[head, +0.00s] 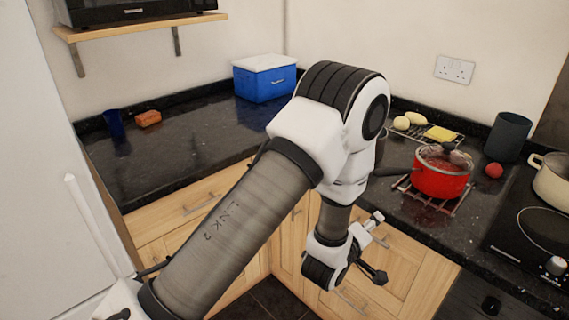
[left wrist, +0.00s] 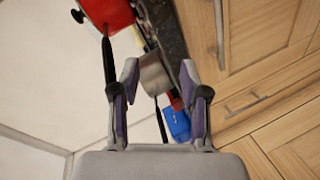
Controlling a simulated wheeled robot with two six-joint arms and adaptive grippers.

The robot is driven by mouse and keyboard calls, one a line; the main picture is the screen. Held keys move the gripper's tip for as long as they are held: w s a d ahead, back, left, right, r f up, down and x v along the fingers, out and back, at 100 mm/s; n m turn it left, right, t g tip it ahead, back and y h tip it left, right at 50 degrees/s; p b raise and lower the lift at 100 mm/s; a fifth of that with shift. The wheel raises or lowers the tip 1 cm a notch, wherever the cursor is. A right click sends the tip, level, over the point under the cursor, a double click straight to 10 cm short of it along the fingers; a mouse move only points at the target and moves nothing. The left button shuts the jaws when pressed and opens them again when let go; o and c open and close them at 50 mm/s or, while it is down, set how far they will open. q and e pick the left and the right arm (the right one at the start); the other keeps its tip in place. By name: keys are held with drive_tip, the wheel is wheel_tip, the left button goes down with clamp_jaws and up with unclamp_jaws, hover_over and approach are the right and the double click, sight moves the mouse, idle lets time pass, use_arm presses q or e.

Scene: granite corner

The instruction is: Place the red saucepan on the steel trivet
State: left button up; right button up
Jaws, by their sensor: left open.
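The red saucepan (head: 441,183) stands upright on the steel trivet (head: 404,186) on the right-hand counter in the head view. Its dark handle points left. Part of the red saucepan (left wrist: 107,12) and its handle also show at the top of the left wrist view. My left gripper (head: 377,247) is open and empty, in front of the counter edge, below and left of the saucepan, apart from it. Its two fingers (left wrist: 163,92) frame the left wrist view with nothing held between them. The trivet's middle is hidden under the saucepan. My right gripper is not in view.
A steel pan (left wrist: 155,73) shows beyond the fingers. A blue cool box (head: 265,80) stands in the back corner. A wire rack (head: 455,138), dark cup (head: 508,137), red ball-like item (head: 493,170) and hob with cream pot (head: 552,182) surround the saucepan. The left counter has free room.

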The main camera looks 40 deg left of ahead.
use_arm(q)
drive_tip(key=s+f+m+g, duration=0.65)
drive_tip(key=s+f, duration=0.55)
drive_tip(key=f, duration=0.4)
drive_tip(key=s+f+m+g, duration=0.3)
drive_tip(key=s+f+g, duration=0.1)
drive_tip(key=s, duration=0.6)
drive_tip(key=s+d+f+m+g+h, duration=0.1)
drive_tip(key=s+f+m+g, duration=0.3)
drive_tip(key=s, duration=0.7)
drive_tip(key=shift+s+f+g+h, duration=0.3)
drive_tip(key=shift+f+g, duration=0.05)
drive_tip(key=shift+f, duration=0.25)
